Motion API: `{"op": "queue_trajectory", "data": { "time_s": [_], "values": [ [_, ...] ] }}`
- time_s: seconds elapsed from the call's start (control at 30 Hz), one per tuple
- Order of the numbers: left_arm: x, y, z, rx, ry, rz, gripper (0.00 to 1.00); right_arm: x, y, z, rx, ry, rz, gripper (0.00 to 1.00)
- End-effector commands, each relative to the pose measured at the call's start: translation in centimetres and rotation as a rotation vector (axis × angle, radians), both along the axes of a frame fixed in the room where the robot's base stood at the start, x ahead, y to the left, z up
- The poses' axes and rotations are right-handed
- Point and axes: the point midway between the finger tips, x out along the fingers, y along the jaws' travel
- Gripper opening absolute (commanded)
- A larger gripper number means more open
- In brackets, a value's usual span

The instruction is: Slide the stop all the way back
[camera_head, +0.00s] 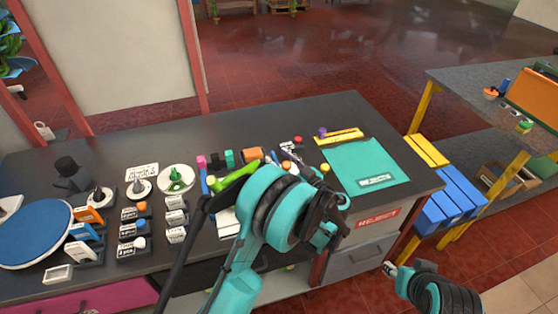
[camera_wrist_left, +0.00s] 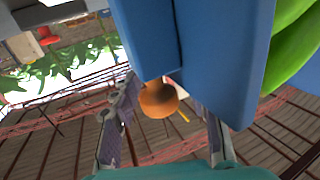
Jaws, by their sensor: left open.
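I cannot make out for certain which thing is the stop. In the left wrist view, an orange ball-shaped end (camera_wrist_left: 158,100) shows below two large blue pieces (camera_wrist_left: 218,60), with a bright green curved piece (camera_wrist_left: 298,45) at the right. My left gripper (camera_wrist_left: 168,94) is open, its grey fingers at either side of the orange end; I cannot tell whether they touch it. In the head view my left gripper (camera_head: 328,220) is dark and partly hidden behind its teal wrist, over the front of the bench. A green piece (camera_head: 232,177) lies left of the wrist.
The dark bench (camera_head: 290,118) holds a teal rejects mat (camera_head: 365,165), yellow bars (camera_head: 338,137), several small labelled stands (camera_head: 134,228) and a blue disc (camera_head: 35,235). Blue and yellow blocks (camera_head: 450,195) stand beyond its right end.

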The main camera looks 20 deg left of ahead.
Motion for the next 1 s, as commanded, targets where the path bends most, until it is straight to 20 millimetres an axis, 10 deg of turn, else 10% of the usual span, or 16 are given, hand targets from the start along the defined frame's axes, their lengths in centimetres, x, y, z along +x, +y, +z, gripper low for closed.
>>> {"op": "queue_trajectory", "data": {
  "time_s": [0.33, 0.53, 1.0],
  "values": [
    [0.3, 0.5, 0.1, 0.000, 0.000, -0.001, 0.45, 0.0, 0.0, -0.1, 0.000, 0.000, 0.000, 0.40],
    [0.3, 0.5, 0.0, 0.000, 0.000, 0.000, 0.00, 0.0, 0.0, -0.1, 0.000, 0.000, 0.000, 0.40],
    [1.2, -0.8, 0.0, 0.000, 0.000, -0.002, 0.00, 0.0, 0.0, -0.2, 0.000, 0.000, 0.000, 0.40]
  ]
}}
